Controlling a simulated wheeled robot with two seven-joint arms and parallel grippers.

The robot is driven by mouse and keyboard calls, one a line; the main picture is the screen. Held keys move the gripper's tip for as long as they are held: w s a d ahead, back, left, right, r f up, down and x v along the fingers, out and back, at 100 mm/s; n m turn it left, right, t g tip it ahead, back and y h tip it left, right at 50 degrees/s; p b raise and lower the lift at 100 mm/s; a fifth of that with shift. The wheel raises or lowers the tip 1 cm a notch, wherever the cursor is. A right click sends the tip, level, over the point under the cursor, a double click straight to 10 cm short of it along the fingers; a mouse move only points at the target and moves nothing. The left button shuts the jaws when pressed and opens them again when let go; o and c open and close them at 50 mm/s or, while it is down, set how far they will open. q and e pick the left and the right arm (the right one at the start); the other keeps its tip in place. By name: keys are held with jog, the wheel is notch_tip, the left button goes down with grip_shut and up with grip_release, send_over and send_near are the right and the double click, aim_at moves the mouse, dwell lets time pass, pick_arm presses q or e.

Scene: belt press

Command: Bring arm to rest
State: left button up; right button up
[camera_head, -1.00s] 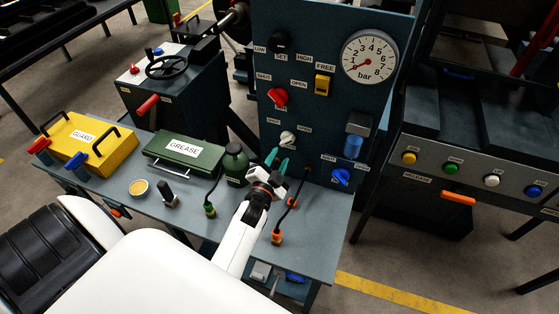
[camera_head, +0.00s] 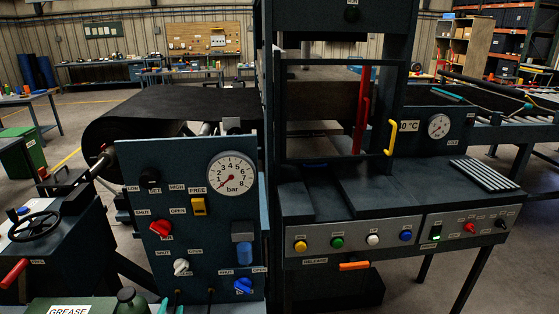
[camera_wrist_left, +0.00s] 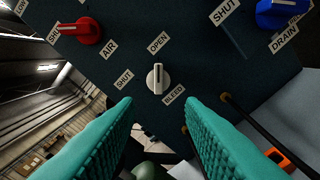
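My left gripper (camera_wrist_left: 160,110) is open and empty in the left wrist view, with two teal ribbed fingers apart. The white bleed knob (camera_wrist_left: 157,78) is on the dark panel just beyond the fingertips, apart from them. It also shows in the head view (camera_head: 181,267). In the head view only a teal fingertip of my left gripper (camera_head: 163,307) shows at the bottom edge; the rest of that arm is out of frame. My right gripper is in neither view.
A dark hose (camera_wrist_left: 250,125) hangs right of the fingers.

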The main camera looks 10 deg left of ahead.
pick_arm(q)
jog(key=s+d+n+g+h, duration=0.1)
jog(key=s+d+g, duration=0.3)
jog(key=s, duration=0.5)
jog(key=s+d+n+g+h, duration=0.2)
jog(key=s+d+g, duration=0.25)
jog(key=s, duration=0.45)
jog(key=s+d+n+g+h, duration=0.1)
jog(key=s+d+g, duration=0.35)
jog(key=s, duration=0.35)
notch_tip(320, 180, down, 27)
jog(key=s+g+b, duration=0.1)
jog(key=s+g, duration=0.1)
jog(key=s+a+f+g+b, duration=0.1)
jog(key=s+a+f, duration=0.2)
jog(key=s+f, duration=1.3)
jog(key=shift+s+a+f, duration=0.2)
jog(key=shift+s+f, duration=0.05)
jog(key=shift+f, duration=0.3)
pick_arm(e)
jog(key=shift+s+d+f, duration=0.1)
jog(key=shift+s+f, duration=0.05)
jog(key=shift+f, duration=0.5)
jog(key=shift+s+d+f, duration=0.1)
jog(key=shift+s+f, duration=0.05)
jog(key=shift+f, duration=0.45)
